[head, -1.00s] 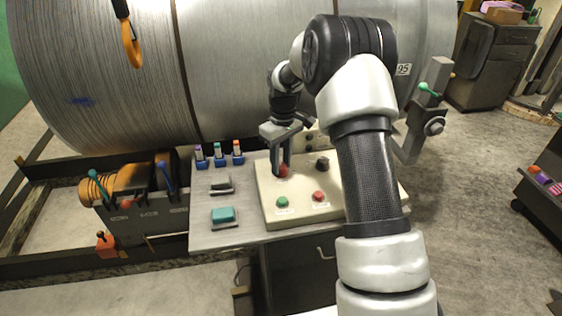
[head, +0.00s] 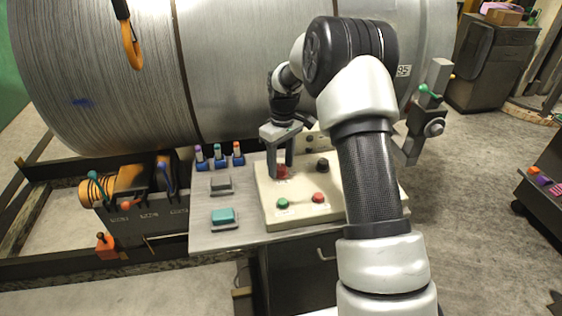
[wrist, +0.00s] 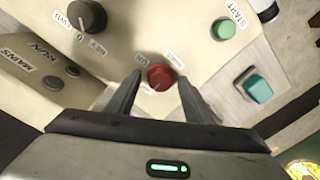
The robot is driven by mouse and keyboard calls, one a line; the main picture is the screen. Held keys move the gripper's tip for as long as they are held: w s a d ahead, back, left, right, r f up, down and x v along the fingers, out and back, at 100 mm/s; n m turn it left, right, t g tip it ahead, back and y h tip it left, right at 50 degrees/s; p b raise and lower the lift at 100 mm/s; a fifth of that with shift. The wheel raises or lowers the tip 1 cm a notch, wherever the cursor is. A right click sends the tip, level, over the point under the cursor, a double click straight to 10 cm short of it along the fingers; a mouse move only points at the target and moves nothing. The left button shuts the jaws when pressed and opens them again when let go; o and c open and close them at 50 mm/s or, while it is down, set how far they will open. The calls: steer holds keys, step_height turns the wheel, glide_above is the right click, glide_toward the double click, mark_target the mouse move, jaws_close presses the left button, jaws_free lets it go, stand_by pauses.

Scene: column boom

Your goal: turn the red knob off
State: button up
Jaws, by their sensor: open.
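The red knob (head: 282,172) is on the cream control panel (head: 306,206), toward its back left. In the wrist view the red knob (wrist: 160,77) sits between the tips of my two open fingers, with small labels around it that I cannot fully read. My gripper (head: 281,172) points down over the knob, one finger on each side. In the wrist view my gripper (wrist: 160,90) shows a gap between each finger and the knob. In the head view the fingers partly hide the knob.
A black knob (head: 322,165), a green button (head: 282,203) and a red button (head: 319,197) share the panel. Left of it are a teal button (head: 224,216) and a grey switch (head: 221,184). A large metal drum (head: 250,70) stands close behind.

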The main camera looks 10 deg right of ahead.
mark_target(282, 166)
step_height(282, 166, up, 17)
steer(key=p, duration=0.1)
steer(key=shift+w+d+r, duration=0.15)
steer(key=shift+d+r, duration=0.05)
steer(key=shift+d, duration=0.05)
steer(key=shift+r, duration=0.1)
steer(key=s+r+m+t+p, duration=0.3)
steer(key=s+r, duration=1.1)
steer(key=s, duration=0.2)
steer(key=s+f+m+t+p, duration=0.1)
steer(key=s+m+t+p, duration=0.1)
steer(key=s, duration=1.5)
steer(key=shift+s+a+m+t+p, duration=0.2)
steer(key=shift+a+m+t+p, duration=0.25)
steer(key=shift+m, duration=0.45)
steer(key=shift+f, duration=0.1)
